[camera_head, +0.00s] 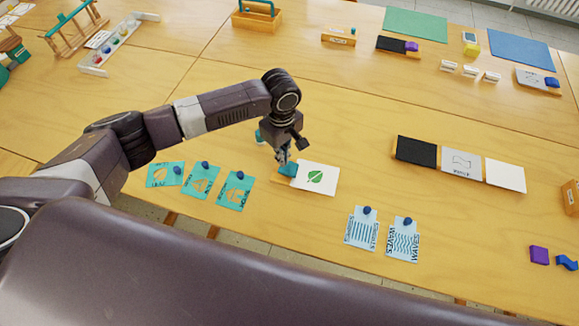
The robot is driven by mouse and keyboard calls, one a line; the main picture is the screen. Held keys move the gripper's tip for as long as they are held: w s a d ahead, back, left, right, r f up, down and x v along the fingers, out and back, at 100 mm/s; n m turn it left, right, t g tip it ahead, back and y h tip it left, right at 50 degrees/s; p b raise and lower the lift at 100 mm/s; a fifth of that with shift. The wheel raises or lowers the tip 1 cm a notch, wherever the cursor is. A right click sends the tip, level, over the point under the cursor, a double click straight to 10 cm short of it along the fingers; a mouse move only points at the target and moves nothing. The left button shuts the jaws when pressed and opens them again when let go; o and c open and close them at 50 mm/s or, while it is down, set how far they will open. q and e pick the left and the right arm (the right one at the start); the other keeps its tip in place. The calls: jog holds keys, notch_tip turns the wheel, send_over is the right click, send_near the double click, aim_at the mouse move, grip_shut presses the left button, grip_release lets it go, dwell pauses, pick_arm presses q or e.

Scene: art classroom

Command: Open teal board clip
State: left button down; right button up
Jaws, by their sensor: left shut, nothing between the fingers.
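The teal board clip (288,169) sits at the left edge of a small board carrying a white card (316,178) with a green leaf. My left gripper (283,156) is shut and points down right at the clip, its fingertips close above it or touching; I cannot tell which. The fingers partly cover the clip, so whether its jaw is open does not show clearly. My right gripper is not in view.
Teal cards (201,180) with blue pins lie left of the clip. Two pale blue cards (402,240) lie to the right, nearer the front edge. Bare wood separates these groups.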

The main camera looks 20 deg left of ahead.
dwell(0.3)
pick_arm(q)
jog(key=shift+f, duration=0.25)
jog(key=shift+s+f+b, duration=0.1)
jog(key=shift+f+b, duration=0.25)
jog(key=shift+f, duration=0.5)
dwell(0.4)
notch_tip(320, 180, up, 7)
jog(key=p, duration=0.9)
dwell(0.5)
